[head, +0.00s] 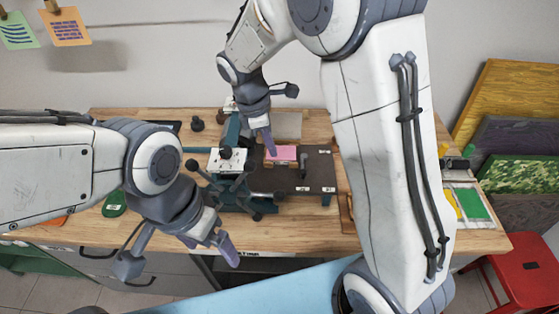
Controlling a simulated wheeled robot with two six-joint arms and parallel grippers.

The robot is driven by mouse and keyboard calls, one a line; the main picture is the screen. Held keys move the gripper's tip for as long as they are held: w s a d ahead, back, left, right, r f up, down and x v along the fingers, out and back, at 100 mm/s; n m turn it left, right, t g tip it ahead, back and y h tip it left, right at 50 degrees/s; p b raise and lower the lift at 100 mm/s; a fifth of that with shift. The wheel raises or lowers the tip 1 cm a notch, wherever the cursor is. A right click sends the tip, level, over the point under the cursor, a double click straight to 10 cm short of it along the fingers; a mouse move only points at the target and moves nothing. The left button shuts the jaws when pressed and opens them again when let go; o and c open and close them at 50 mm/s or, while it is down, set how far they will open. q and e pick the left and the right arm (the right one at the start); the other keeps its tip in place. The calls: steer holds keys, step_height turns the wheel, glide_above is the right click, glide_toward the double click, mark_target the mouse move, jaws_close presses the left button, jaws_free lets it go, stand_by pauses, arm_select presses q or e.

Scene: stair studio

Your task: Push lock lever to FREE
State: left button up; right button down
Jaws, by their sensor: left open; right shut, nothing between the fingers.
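A dark machine bed (318,172) stands on the wooden bench, with a teal frame and small white labels. A small dark upright lever (303,166) stands on it; its marking is too small to read, so I cannot tell its setting. A pink block (284,153) lies on the bed, left of this lever. My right gripper (270,148) is shut and empty, pointing down beside the pink block's left end, apart from the dark lever; contact cannot be told. My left gripper (216,246) is open and empty in front of the bench's front edge.
A dark spoked handwheel (232,182) sits at the machine's left front. Green and yellow sheets (473,204) lie at the bench's right end. A red stool (522,275) stands at the lower right. My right arm hides part of the bench right of the machine.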

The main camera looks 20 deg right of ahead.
steer(key=p+x, duration=0.2)
steer(key=x, duration=0.8)
steer(key=shift+a+f, duration=0.15)
steer(key=d+p, duration=0.1)
steer(key=d, duration=0.2)
steer(key=shift+s+d, duration=0.1)
steer(key=shift+d+f, duration=0.1)
steer(key=shift+d, duration=0.2)
